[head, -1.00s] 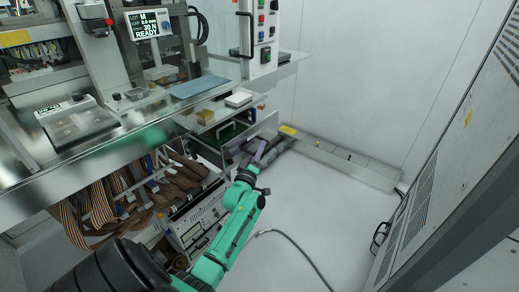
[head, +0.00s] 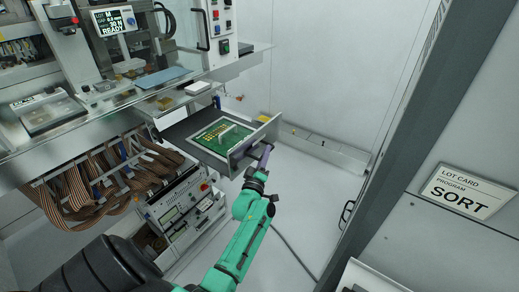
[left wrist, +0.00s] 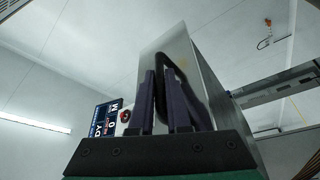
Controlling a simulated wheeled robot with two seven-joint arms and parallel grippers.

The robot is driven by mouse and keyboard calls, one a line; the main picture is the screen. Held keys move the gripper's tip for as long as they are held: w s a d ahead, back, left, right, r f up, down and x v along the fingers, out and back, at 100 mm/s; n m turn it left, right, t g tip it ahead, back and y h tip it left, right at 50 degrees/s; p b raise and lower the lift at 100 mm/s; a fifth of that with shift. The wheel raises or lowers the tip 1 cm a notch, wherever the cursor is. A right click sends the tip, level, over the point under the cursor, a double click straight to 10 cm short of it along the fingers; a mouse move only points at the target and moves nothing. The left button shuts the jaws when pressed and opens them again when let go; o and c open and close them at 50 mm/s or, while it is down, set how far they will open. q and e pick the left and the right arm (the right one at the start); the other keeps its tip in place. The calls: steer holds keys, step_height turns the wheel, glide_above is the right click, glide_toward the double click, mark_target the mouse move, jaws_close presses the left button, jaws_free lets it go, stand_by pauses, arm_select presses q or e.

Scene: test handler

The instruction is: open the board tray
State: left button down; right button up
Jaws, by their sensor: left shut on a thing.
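The board tray (head: 180,131) is a grey drawer slid out from under the machine's worktop, with a green circuit board (head: 222,136) lying in it. Its upright metal front panel (head: 268,132) faces my arm. My left gripper (head: 256,158) is at that front panel, shut on the tray's handle. In the left wrist view, the gripper's two purple fingers (left wrist: 168,104) are close around the dark handle (left wrist: 182,78) on the shiny front panel (left wrist: 198,62). My right gripper does not show.
The worktop (head: 105,118) sits above the tray on the left. Ribbon cables (head: 95,175) hang below it, beside a control unit (head: 180,208). A cabinet with a SORT card (head: 462,193) stands at the right. The floor (head: 310,190) between is mostly clear.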

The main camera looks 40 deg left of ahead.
arm_select(q)
steer(key=shift+d, duration=0.4)
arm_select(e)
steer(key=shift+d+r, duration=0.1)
arm_select(q)
steer(key=c, duration=1.2)
jaws_free()
steer(key=shift+o, duration=0.2)
steer(key=shift+w+f, duration=0.1)
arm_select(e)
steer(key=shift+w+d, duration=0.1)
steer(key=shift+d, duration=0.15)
arm_select(q)
steer(key=b+v, duration=0.2)
steer(key=v, duration=1.2)
steer(key=shift+s, duration=0.25)
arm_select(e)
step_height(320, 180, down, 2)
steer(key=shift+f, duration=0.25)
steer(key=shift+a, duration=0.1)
